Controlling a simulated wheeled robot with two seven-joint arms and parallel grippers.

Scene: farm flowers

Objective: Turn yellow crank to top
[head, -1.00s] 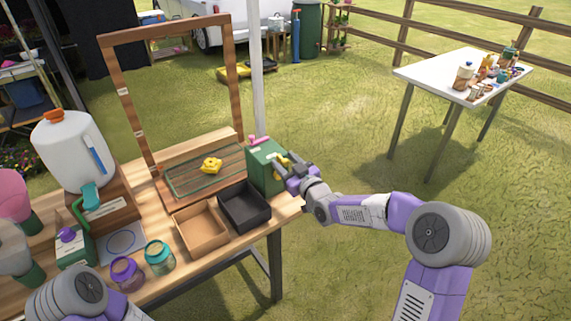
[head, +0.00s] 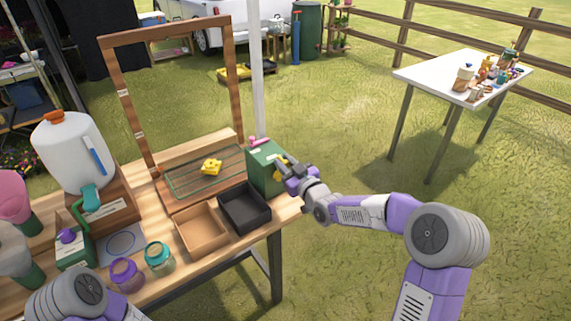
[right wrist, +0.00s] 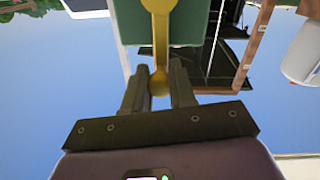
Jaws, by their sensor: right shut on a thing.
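The yellow crank (head: 278,175) is on the right side of a green box (head: 266,168) at the table's right end. My right gripper (head: 283,168) is at that side of the box and partly covers the crank. In the right wrist view, the crank's yellow arm (right wrist: 160,35) runs down from the green box (right wrist: 190,25) to a round knob (right wrist: 159,85). The right gripper (right wrist: 159,88) has its fingers on both sides of this knob and is shut on it. My left gripper is out of view; only part of my left arm shows at the lower left.
A black tray (head: 268,217) and a brown tray (head: 181,226) stand left of the box on the wooden table. A pink item (head: 259,141) is on the box top. A white pole (head: 257,80) rises behind it.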

